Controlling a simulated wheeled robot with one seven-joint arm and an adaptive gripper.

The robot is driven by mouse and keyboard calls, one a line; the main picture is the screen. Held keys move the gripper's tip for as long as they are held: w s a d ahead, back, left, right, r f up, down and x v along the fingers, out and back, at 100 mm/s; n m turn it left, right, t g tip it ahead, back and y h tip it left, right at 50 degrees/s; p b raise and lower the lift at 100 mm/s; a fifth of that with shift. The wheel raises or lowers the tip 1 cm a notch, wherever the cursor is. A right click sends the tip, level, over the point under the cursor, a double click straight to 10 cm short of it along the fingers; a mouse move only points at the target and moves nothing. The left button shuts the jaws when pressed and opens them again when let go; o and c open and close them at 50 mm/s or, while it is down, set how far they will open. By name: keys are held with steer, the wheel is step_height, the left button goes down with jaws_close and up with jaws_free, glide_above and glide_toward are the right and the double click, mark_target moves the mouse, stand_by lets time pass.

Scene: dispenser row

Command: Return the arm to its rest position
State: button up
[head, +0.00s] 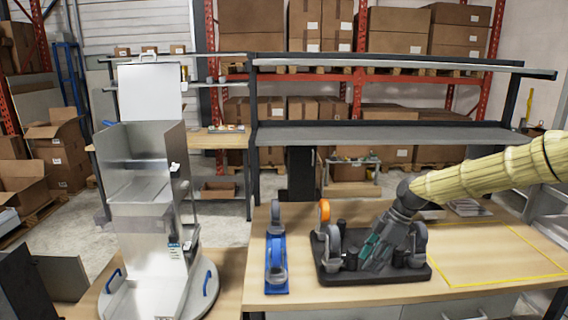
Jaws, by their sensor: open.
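My arm (490,176) reaches in from the right edge, in a ribbed tan cover. My gripper (380,246) hangs from it, tilted down to the left, over a black tray (422,274) on the wooden table. Its fingers are dark with teal parts. It is open, and I see no object held in it. The gripper covers part of the tray and of the dark parts standing there, so I cannot tell whether it touches them.
A metal dispenser (145,190) stands further left. A yellow-taped area (490,283) on the right is clear. A shelf (380,134) spans behind the table.

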steer(key=s+a+f+m, duration=0.3)
steer(key=s+f, duration=0.4)
steer(key=f, duration=0.3)
steer(key=s+a+f+m+b, duration=0.1)
steer(key=s+a+f+m, duration=0.2)
steer(key=s+f, duration=0.6)
steer(key=s+a+f+m, duration=0.35)
steer(key=s+f, duration=0.25)
steer(key=f, duration=0.5)
steer(key=s+d+f+m+h, duration=0.1)
steer(key=s+d+f+m, duration=0.1)
steer(key=s, duration=0.6)
steer(key=s+d+f+m+h, duration=0.2)
steer(key=s+f+m, duration=0.1)
steer(key=s, duration=0.6)
steer(key=s+d+f+m+h+b, duration=0.1)
steer(key=s+d+f+m, duration=0.2)
steer(key=s, duration=0.5)
steer(key=shift+s+f+h, duration=0.3)
